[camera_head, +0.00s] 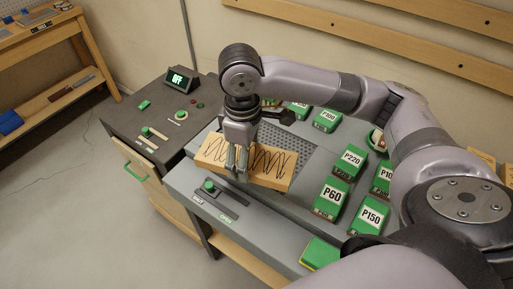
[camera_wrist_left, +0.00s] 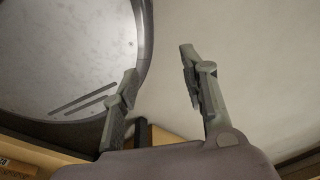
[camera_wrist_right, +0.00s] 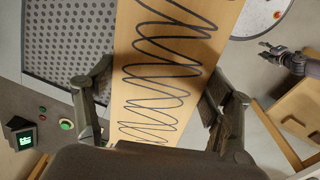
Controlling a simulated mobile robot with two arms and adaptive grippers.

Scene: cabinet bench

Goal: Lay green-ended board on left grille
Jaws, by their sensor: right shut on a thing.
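A light wooden board (camera_head: 273,166) with black looping scribbles lies flat in the grip of my right gripper (camera_head: 237,163). The board also fills the middle of the right wrist view (camera_wrist_right: 165,60), between the two fingers. No green end shows on it in either view. A perforated grey grille (camera_head: 293,147) lies behind and beside the board; the board hides part of it. The grille also shows at the left in the right wrist view (camera_wrist_right: 75,40). I cannot tell whether the board touches it.
Green-topped blocks labelled P60 (camera_head: 331,197), P150 (camera_head: 371,214) and P220 (camera_head: 350,161) stand to the right, with others near. A sliding knob (camera_head: 210,187) sits on the front panel. A dark cabinet with a display (camera_head: 179,79) and controls stands at the left.

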